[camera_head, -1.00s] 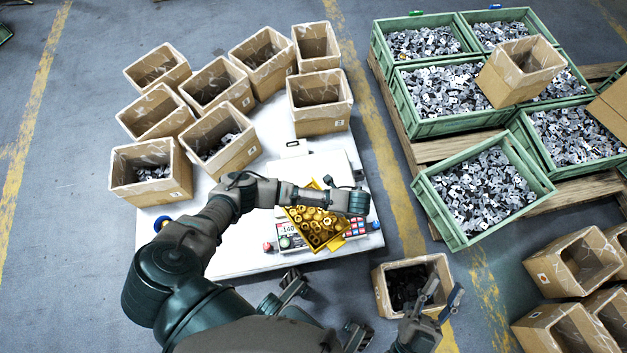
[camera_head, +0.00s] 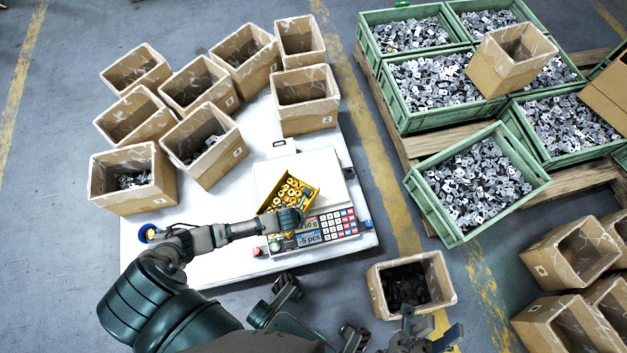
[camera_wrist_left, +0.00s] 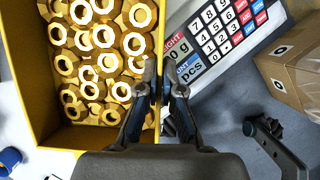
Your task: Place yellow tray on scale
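The yellow tray (camera_head: 309,197), full of brass-coloured nuts, is at the scale's white platform (camera_head: 330,167), over its left and front part. I cannot tell whether it rests there or hangs just above. My left gripper (camera_head: 297,216) is at the tray's front edge. In the left wrist view, the left gripper's fingers (camera_wrist_left: 165,90) are closed around the tray's side wall (camera_wrist_left: 38,75). The scale (camera_head: 345,222) has a keypad and a display reading "-5 pcs". My right gripper (camera_head: 432,330) is open and empty, near the lower edge of the head view.
Several cardboard boxes (camera_head: 135,180) stand on the white table (camera_head: 215,262) behind and left of the scale. An open box (camera_head: 375,290) with dark parts stands near my right gripper. Green crates (camera_head: 425,205) of metal parts sit on a pallet at right.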

